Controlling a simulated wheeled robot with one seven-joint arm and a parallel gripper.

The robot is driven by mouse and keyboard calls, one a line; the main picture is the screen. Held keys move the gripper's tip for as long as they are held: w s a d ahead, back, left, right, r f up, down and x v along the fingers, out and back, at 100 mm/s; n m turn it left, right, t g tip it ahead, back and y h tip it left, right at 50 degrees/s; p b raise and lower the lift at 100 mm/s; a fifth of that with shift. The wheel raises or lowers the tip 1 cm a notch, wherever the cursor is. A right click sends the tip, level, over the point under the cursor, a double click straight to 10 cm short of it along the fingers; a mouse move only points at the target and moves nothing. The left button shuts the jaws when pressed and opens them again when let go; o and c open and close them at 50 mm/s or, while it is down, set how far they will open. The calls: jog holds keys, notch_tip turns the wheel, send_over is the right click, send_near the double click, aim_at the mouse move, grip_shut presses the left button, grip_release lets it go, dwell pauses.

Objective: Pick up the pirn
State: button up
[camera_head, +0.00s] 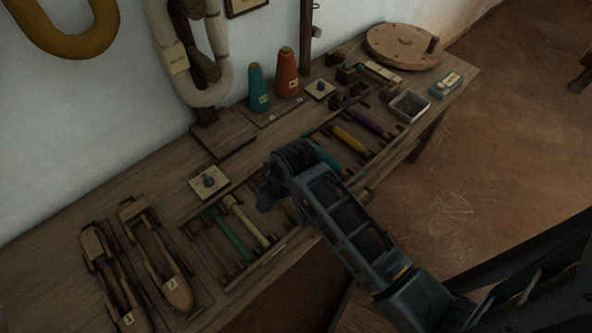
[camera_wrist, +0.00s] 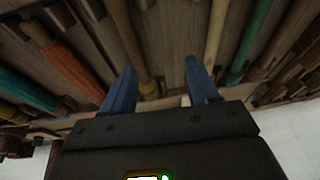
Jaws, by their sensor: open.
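Several pirns lie side by side on the bench rack. In the head view I see a green pirn (camera_head: 230,231), a cream pirn (camera_head: 247,222), a teal pirn (camera_head: 325,157), a yellow pirn (camera_head: 349,138) and a purple pirn (camera_head: 370,122). The wrist view shows the cream pirn (camera_wrist: 217,30), the green pirn (camera_wrist: 250,40), an orange pirn (camera_wrist: 72,68) and a teal pirn (camera_wrist: 28,92). My gripper (camera_wrist: 162,82) is open and empty over the rack, with a bare brown rod (camera_wrist: 129,42) toward its left finger. My arm hides part of the rack in the head view.
Two wooden shuttles (camera_head: 160,257) lie at the bench's left end. A teal cone (camera_head: 259,90) and an orange cone (camera_head: 287,75) stand by the wall. A grey tin (camera_head: 408,106) and a round wooden disc (camera_head: 400,46) are toward the far end.

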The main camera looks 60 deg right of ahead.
jog(key=d+r+g, duration=0.1)
jog(key=d, duration=0.2)
jog(key=d+r+g, duration=0.1)
jog(key=d+r, duration=0.1)
jog(key=d, duration=0.2)
jog(key=d+r+g+p, duration=0.1)
jog(key=d, duration=0.3)
jog(key=shift+w+r, duration=0.2)
jog(key=shift+w, duration=0.15)
jog(key=shift+d+f+g, duration=0.2)
jog(key=shift+d+g, duration=0.05)
jog(key=shift+g, duration=0.05)
jog(key=f, duration=0.7)
jog(key=shift+s+f, duration=0.15)
jog(key=shift+s, duration=0.1)
grip_shut()
